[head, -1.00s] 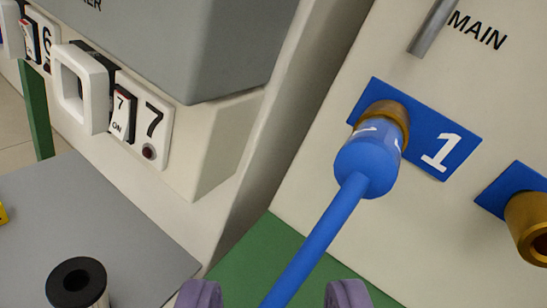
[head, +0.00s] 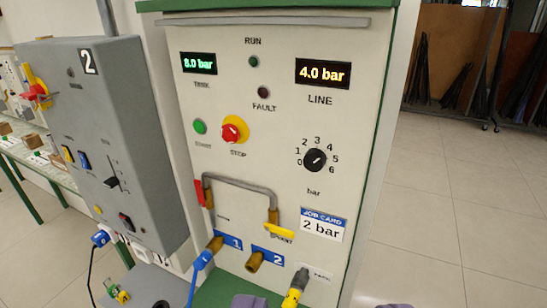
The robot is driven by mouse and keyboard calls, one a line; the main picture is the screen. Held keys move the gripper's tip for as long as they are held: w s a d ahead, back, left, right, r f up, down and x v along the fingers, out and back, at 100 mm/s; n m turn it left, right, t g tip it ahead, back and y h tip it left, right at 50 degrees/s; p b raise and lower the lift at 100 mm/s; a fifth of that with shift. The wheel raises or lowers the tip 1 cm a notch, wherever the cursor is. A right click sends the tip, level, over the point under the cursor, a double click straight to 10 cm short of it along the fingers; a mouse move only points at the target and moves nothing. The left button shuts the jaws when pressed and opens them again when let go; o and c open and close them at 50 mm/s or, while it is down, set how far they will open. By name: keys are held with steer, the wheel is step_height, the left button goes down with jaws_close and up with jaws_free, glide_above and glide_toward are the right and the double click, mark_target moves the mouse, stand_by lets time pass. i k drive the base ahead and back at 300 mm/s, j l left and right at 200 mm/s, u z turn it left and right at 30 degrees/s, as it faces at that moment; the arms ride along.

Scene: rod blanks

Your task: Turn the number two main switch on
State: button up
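The grey cabinet (head: 85,120) at the left carries a white "2" on a black plate (head: 89,62) at its top corner. A red handle on a yellow plate (head: 36,92) sticks out from the cabinet's left side; its on or off marks are too small to read. A black lever (head: 112,182) sits in a slot on the cabinet's front. My gripper (head: 318,303) shows only as two purple fingertips at the bottom edge. They are wide apart with nothing held between them, well to the right of the cabinet.
A cream panel (head: 275,160) with displays, a red stop button (head: 233,132) and a dial (head: 315,160) stands straight ahead. A bent grey pipe (head: 240,187), a blue hose plug (head: 203,260) and a yellow plug (head: 294,292) stick out from it. Tiled floor (head: 450,210) is free at the right.

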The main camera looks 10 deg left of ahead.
mark_target(35, 88)
steer(key=i+j+u, duration=0.1)
steer(key=j, duration=0.3)
steer(key=i+j+u, duration=0.1)
steer(key=j, duration=0.3)
steer(key=i+j, duration=0.25)
steer(key=i+j+u, duration=0.15)
steer(key=j, duration=0.35)
steer(key=i+j+u, duration=0.1)
steer(key=j, duration=0.25)
steer(key=i+j+u, duration=0.1)
steer(key=i+j, duration=0.15)
steer(key=j, duration=0.1)
